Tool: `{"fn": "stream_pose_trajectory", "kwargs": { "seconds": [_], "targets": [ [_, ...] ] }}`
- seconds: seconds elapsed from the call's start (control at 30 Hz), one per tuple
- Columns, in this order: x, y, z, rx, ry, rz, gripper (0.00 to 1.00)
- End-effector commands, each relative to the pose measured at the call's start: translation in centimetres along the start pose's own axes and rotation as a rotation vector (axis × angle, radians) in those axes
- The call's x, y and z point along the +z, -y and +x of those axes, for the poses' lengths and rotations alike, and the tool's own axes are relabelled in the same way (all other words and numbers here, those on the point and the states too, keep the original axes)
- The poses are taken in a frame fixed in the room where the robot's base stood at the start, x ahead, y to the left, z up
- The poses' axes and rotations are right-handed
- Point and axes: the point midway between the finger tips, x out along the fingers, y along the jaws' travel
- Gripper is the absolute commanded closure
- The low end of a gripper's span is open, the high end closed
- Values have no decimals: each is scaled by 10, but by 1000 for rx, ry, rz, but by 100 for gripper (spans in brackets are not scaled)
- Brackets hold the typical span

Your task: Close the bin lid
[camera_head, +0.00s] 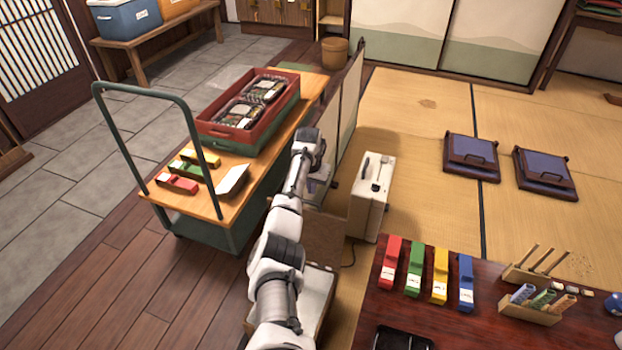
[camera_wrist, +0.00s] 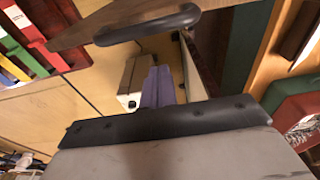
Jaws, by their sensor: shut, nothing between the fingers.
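A brown panel (camera_head: 325,238), which looks like the raised bin lid, stands steeply tilted in front of me. Below it, a pale-rimmed box (camera_head: 318,298), which looks like the bin, is mostly hidden behind my arm. In the wrist view, a brown edge (camera_wrist: 75,34) with a black bar handle (camera_wrist: 150,26) crosses the top; it appears to be the same lid. My gripper (camera_head: 320,178) is beyond the panel, partly hidden by my arm. In the wrist view, my gripper (camera_wrist: 157,70) shows purple-grey fingers together and empty, below the handle. I cannot tell whether they touch the lid.
A white box (camera_head: 372,205) with a black handle stands right of my gripper. A folding screen (camera_head: 348,105) rises behind it. A cart (camera_head: 250,170) with a red-rimmed crate (camera_head: 210,130) is on the left. A low table (camera_head: 400,315) is front right.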

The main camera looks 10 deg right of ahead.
Motion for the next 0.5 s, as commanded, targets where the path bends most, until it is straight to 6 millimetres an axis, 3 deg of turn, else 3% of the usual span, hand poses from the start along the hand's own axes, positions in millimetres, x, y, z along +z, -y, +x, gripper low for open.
{"fn": "stream_pose_trajectory", "kwargs": {
  "seconds": [0.5],
  "targets": [
    [34,1,-15,0,-3,-2,100]
  ]
}}
